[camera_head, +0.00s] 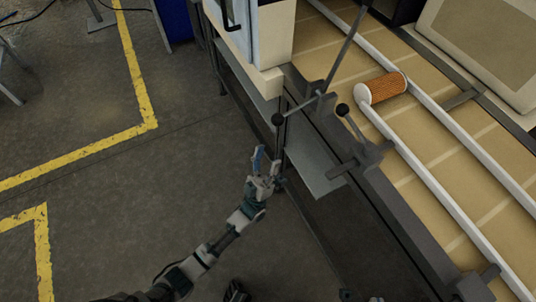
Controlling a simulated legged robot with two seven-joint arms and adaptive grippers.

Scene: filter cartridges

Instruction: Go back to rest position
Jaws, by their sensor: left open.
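My left gripper (266,163) is at the end of my left arm, which comes in from the lower left. It is open, with its fingers pointing up in the picture, over the floor beside the conveyor's near edge. I see nothing between its fingers. An orange filter cartridge with white ends (387,87) lies on its side on the tan conveyor belt (417,120), between the two white guide rails. The cartridge is well apart from the gripper. My right gripper is not in view.
Black-knobbed clamps (362,155) and a rod stick out from the conveyor's near side, close to my left gripper. A grey shelf (310,165) juts out below. A white cabinet (268,40) stands at the top. The grey floor with yellow lines (135,70) is open on the left.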

